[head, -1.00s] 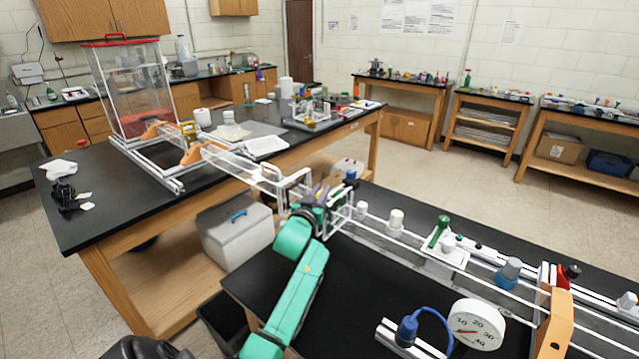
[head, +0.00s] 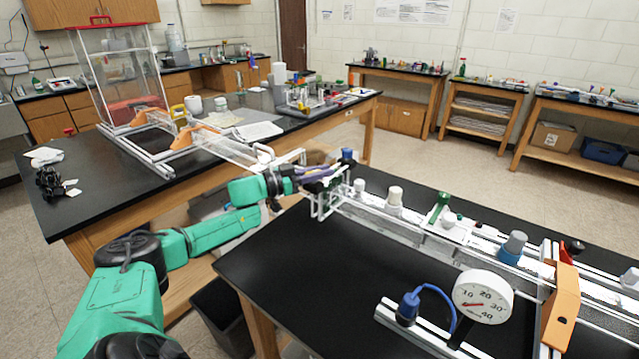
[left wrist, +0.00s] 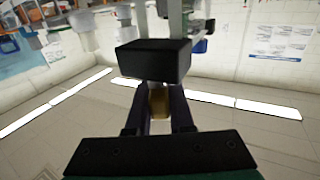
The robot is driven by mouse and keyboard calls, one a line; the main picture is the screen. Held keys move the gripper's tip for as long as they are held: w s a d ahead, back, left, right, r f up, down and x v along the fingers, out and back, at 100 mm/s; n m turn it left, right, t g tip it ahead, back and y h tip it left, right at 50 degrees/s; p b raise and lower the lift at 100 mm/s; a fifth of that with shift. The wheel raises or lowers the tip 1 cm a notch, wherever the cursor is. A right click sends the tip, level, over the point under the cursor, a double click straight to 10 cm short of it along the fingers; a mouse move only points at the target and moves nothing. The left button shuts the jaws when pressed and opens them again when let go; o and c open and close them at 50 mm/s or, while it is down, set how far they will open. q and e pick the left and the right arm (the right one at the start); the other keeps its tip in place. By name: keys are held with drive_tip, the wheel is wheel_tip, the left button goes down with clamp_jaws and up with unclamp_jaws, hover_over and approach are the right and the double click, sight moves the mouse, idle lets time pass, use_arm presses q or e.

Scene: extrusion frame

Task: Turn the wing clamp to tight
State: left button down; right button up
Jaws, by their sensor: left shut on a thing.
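A tan patch shows between the fingers. The clamp's angle cannot be read. My right gripper is out of view.
A blue knob (head: 347,155) stands just behind the gripper. White knobs (head: 394,197), a green-handled valve (head: 440,206), a dial gauge (head: 482,297) and an orange bracket (head: 561,306) follow along the rail. The black tabletop (head: 310,270) in front is clear.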

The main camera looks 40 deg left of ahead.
use_arm(q)
drive_tip(key=shift+d+f+m+g+h+b, duration=0.2)
drive_tip(key=shift+m+g+h+b, duration=0.25)
drive_tip(key=shift+h, duration=0.25)
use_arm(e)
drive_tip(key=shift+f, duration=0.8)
use_arm(q)
drive_tip(key=shift+r, duration=0.1)
drive_tip(key=c, duration=0.8)
unclamp_jaws()
drive_tip(key=shift+c, duration=0.2)
drive_tip(key=shift+o, duration=0.2)
drive_tip(key=shift+w+d, duration=0.15)
drive_tip(key=shift+w, duration=0.2)
drive_tip(key=v, duration=0.2)
drive_tip(key=b+v, duration=0.2)
drive_tip(key=v, duration=0.1)
drive_tip(key=shift+s+a+f, duration=0.25)
drive_tip(key=shift+s+f, duration=0.05)
drive_tip(key=shift+f, duration=0.05)
drive_tip(key=v, duration=0.9)
drive_tip(key=shift+r, duration=0.2)
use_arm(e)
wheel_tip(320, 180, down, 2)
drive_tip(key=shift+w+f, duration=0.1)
use_arm(q)
drive_tip(key=shift+d, duration=0.1)
